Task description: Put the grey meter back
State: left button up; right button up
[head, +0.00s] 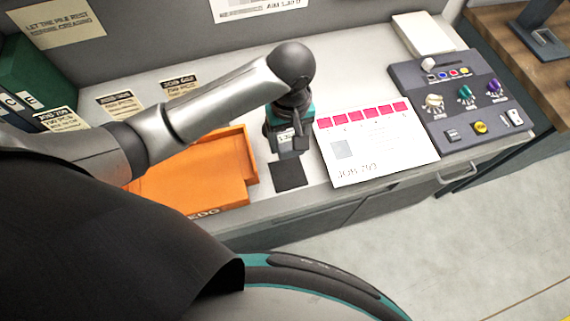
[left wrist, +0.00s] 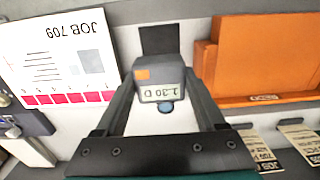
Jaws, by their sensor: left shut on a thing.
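The grey meter (left wrist: 160,80) is between the fingers of my left gripper (left wrist: 163,95) in the left wrist view. It has an orange patch and a display reading about 1.30 D. My left gripper is shut on it. In the head view the left gripper (head: 290,135) points down at the bench, and the meter (head: 291,154) shows only partly below it. A dark square (head: 290,175) lies on the bench just in front of the meter; it also shows in the left wrist view (left wrist: 159,39). I cannot tell whether the meter touches the bench. My right gripper is not in view.
An orange tray (head: 250,158) stands left of the gripper. A white JOB 709 sheet (head: 400,150) with pink squares lies to the right. Beyond it is a dark control panel (head: 440,85) with knobs. Paper labels (head: 120,105) lie at the back left.

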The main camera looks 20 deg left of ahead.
pick_arm(q)
jog(key=b, duration=0.1)
send_over(288, 173)
notch_tip(288, 173, down, 10)
jog(key=shift+r, duration=0.1)
jog(key=shift+f+b, duration=0.5)
jog(key=shift+f, duration=1.7)
jog(key=o, duration=1)
jog(key=shift+s+f, duration=0.1)
jog(key=shift+f, duration=0.1)
jog(key=shift+c, duration=0.2)
jog(key=o, duration=0.4)
jog(key=shift+o, duration=0.2)
jog(key=shift+r, duration=0.1)
notch_tip(288, 173, up, 12)
jog(key=shift+r+p, duration=0.1)
jog(key=shift+p, duration=0.9)
